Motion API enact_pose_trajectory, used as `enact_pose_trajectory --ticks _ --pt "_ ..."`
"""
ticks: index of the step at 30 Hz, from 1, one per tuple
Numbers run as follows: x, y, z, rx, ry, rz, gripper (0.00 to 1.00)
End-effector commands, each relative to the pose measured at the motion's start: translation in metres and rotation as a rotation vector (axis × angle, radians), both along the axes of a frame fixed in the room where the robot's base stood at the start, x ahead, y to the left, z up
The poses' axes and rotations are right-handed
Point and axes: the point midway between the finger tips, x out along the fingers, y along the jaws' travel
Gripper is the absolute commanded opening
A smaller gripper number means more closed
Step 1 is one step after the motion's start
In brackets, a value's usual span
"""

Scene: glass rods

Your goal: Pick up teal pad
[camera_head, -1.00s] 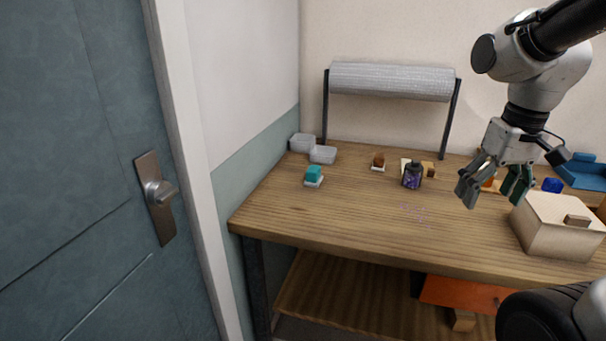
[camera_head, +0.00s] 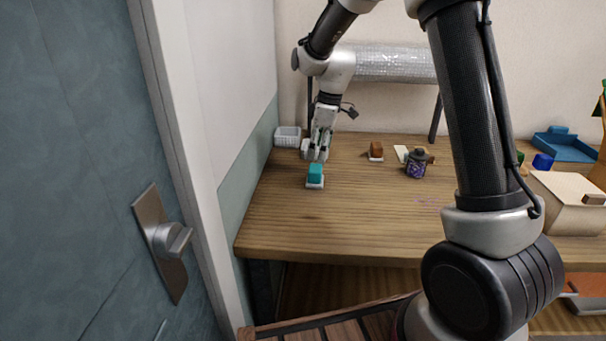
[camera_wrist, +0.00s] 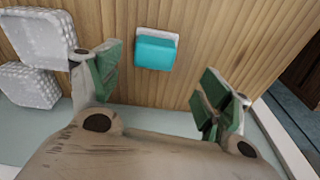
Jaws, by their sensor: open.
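The teal pad (camera_head: 316,171) is a small block on a white base (camera_head: 314,185), on the left part of the wooden table. In the wrist view the teal pad (camera_wrist: 155,53) lies ahead of my gripper (camera_wrist: 160,85), between the lines of its two fingers. My gripper (camera_head: 316,157) is open and empty, just behind and above the pad in the head view. The fingers do not touch the pad. Whether the fingertips are level with it I cannot tell.
White baskets (camera_wrist: 40,38) stand beside my left finger; one basket (camera_head: 287,136) shows in the head view. A brown block (camera_head: 376,149) and a dark purple jar (camera_head: 416,168) stand to the right. A teal door (camera_head: 70,170) is at far left. The table front (camera_head: 330,225) is clear.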

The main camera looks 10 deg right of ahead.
Motion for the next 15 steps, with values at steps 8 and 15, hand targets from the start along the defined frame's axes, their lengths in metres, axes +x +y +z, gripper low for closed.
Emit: enact_pose_trajectory --ticks 8,15 --pt "0.001 0.001 -0.008 -0.004 -0.021 0.112 0.79" --pt "0.005 0.004 -0.032 -0.004 -0.022 0.112 0.79"
